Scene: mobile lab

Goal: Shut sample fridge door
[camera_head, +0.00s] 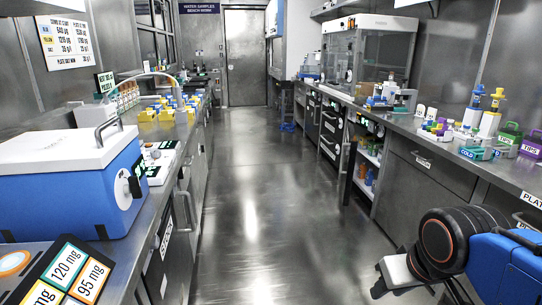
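An under-counter compartment on the right side of the aisle stands open, with white shelves (369,157) holding small bottles and containers. A dark door panel (347,173) juts into the aisle at its far side, seen almost edge-on. It looks like the open sample fridge door, but I cannot read a label on it. My arm is at the lower right, much nearer to me than the door. My gripper (396,278) seems to be the grey parts low in the picture, well apart from the door. Its fingers do not show clearly.
The aisle floor (250,220) is clear up to the far door (246,60). The right counter (460,145) carries racks, bottles and tip boxes. On the left counter stand a blue cooler box (70,185) and yellow racks (165,113). Cabinet handles stick out on both sides.

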